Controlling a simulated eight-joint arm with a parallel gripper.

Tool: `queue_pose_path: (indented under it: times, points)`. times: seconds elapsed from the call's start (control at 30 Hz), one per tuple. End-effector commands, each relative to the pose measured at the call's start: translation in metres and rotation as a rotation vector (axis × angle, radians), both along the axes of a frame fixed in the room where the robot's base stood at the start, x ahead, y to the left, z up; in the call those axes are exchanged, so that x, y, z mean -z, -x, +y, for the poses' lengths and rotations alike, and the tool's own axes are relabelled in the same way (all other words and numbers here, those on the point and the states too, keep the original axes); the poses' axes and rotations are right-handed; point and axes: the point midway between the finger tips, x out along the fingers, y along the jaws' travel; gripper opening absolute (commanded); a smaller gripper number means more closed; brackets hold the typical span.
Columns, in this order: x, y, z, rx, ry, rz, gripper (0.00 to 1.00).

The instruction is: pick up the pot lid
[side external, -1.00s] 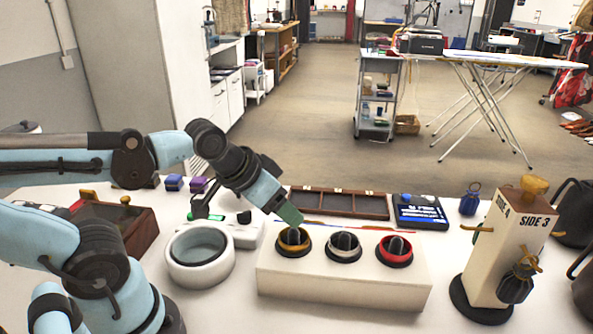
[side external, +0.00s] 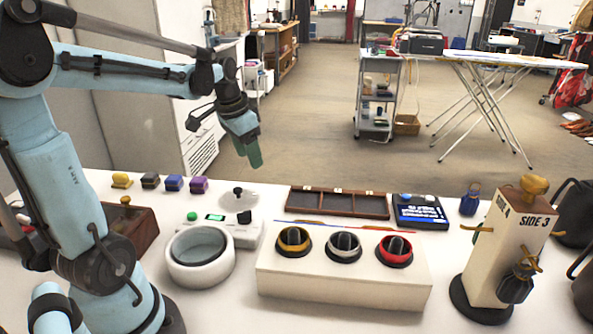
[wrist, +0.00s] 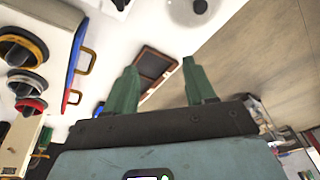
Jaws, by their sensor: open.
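The pot lid (side external: 240,201) is a pale round disc with a small dark knob on top. It lies flat on the white table, behind a white device with a green display (side external: 217,217). In the wrist view the lid (wrist: 180,14) shows at the top edge, partly cut off. My gripper (side external: 254,162) hangs in the air above and behind the lid, clear of it. In the wrist view its two green fingers (wrist: 160,76) are apart with nothing between them.
A white round pot (side external: 171,272) stands in front of the device. A white box with three dark knobs (side external: 340,288) is to its right. A dark wooden tray (side external: 338,213) lies behind. A tall post marked SIDE 3 (side external: 497,270) stands at the right.

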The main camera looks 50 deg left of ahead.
Motion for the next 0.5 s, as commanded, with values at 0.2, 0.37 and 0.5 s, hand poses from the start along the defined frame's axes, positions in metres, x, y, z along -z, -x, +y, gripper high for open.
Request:
queue_pose_path:
  times: [0.2,0.37,0.5]
  points:
    - [0.012,0.011,0.071,0.003,0.049,0.083,0.55]
    - [0.018,0.017,0.091,0.012,0.068,0.104,0.55]
    - [0.03,0.016,0.093,0.016,0.072,0.107,0.55]
